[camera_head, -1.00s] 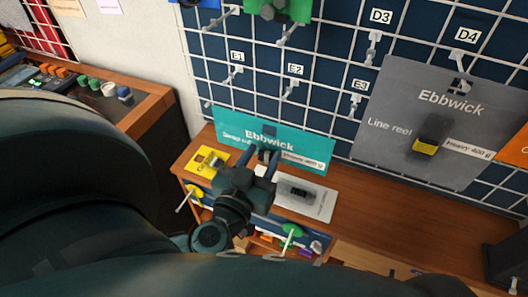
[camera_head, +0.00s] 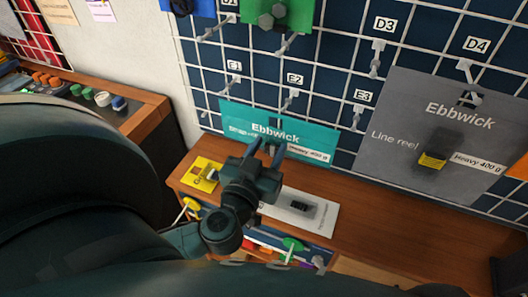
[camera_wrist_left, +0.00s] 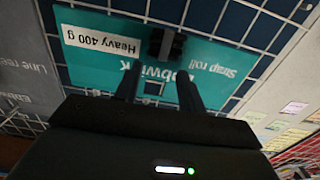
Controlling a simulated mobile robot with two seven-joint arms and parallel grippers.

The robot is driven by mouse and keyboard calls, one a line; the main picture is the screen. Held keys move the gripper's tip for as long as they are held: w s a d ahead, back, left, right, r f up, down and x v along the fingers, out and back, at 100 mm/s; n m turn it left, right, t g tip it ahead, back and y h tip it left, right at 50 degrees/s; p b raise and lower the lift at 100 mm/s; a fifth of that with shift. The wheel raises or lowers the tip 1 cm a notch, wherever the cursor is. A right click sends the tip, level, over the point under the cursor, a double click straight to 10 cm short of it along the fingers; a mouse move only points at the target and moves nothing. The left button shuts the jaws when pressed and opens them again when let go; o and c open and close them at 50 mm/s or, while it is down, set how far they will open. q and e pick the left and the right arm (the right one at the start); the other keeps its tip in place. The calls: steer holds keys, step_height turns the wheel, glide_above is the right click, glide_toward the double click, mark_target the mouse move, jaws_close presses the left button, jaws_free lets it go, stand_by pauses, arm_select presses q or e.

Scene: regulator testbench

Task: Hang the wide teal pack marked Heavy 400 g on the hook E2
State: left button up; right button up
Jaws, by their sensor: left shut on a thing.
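The wide teal pack (camera_head: 310,137), marked Ebbwick and Heavy 400 g, is held upright in front of the grid board. My left gripper (camera_head: 267,150) is shut on it near its middle, hiding part of its face. In the left wrist view the teal pack (camera_wrist_left: 100,25) shows upside down beyond the fingers of the left gripper (camera_wrist_left: 158,88), with "Strap roll" on it. The hook E2 (camera_head: 290,98) is bare, just above the pack's top edge, under its label (camera_head: 296,79). My right gripper is not in view.
A large grey Line reel pack (camera_head: 435,125) hangs at the right under D4. Hook E1 (camera_head: 232,90) and hook E3 (camera_head: 357,115) look bare. A green pack (camera_head: 285,12) hangs above. A white pack (camera_head: 318,220) and a yellow pack (camera_head: 203,172) lie on the wooden counter (camera_head: 390,222).

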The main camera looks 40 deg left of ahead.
mark_target(275, 138)
arm_select(q)
steer(key=shift+b+x, duration=0.45)
steer(key=shift+x, duration=0.6)
steer(key=shift+b+x, duration=0.5)
steer(key=shift+x, duration=0.45)
steer(key=shift+b+x, duration=0.35)
steer(key=shift+x, duration=0.45)
steer(key=shift+w+f+p, duration=0.1)
steer(key=shift+w+p, duration=0.1)
steer(key=shift+p, duration=0.25)
steer(key=shift+w+a+f+p, duration=0.1)
steer(key=shift+w+f+p, duration=0.1)
steer(key=shift+w+p, duration=0.1)
steer(key=shift+p, duration=0.4)
steer(key=shift+w+f, duration=0.1)
steer(key=shift+f, duration=0.1)
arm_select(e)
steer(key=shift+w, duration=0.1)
